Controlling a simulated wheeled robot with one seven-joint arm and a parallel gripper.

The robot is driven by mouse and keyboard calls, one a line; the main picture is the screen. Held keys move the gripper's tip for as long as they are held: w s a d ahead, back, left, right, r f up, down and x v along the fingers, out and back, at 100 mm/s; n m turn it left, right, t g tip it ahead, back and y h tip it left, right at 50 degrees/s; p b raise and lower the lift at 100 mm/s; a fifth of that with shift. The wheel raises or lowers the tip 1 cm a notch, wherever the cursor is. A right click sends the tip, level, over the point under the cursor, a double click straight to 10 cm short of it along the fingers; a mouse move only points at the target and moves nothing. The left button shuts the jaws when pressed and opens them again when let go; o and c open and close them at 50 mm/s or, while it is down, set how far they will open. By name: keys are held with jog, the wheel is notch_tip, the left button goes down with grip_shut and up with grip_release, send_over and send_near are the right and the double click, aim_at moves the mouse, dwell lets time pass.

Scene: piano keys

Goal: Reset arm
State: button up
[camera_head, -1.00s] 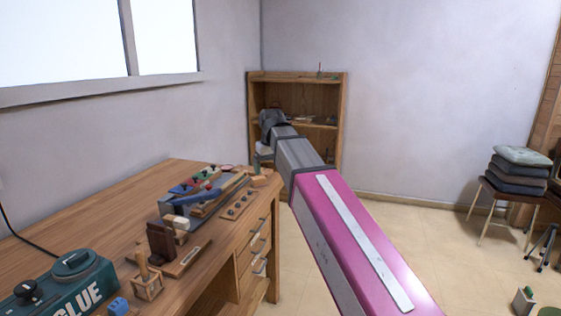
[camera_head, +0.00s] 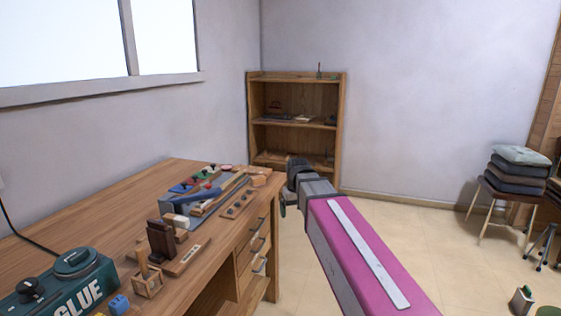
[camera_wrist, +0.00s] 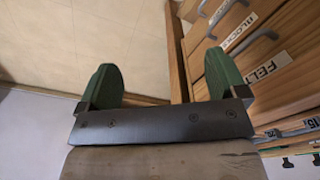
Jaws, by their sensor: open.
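My gripper shows in the wrist view (camera_wrist: 162,85), with two green fingers spread wide apart and nothing between them. Beyond the fingers are the floor and the drawer fronts of the desk. In the head view my pink and grey arm reaches forward to the right of the wooden desk (camera_head: 205,255). The wrist end is beside the desk's far right corner, in front of the shelf.
A wooden shelf (camera_head: 340,130) stands in the far corner. The desk bears a glue machine (camera_head: 65,285), wooden blocks and a tool tray. Labelled drawers (camera_wrist: 280,70) are close to the right finger. A chair with stacked cushions (camera_head: 518,172) is at right. The floor (camera_head: 430,225) between is mostly clear.

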jog(key=s+d+f+m, duration=0.1)
jog(key=s+d+f, duration=0.5)
jog(key=f, duration=0.4)
jog(key=s+d+f+m, duration=0.2)
jog(key=s+d+f, duration=0.4)
jog(key=f, duration=0.4)
jog(key=shift+d+f+g, duration=0.2)
jog(key=shift+d+g, duration=0.2)
jog(key=shift+d, duration=0.15)
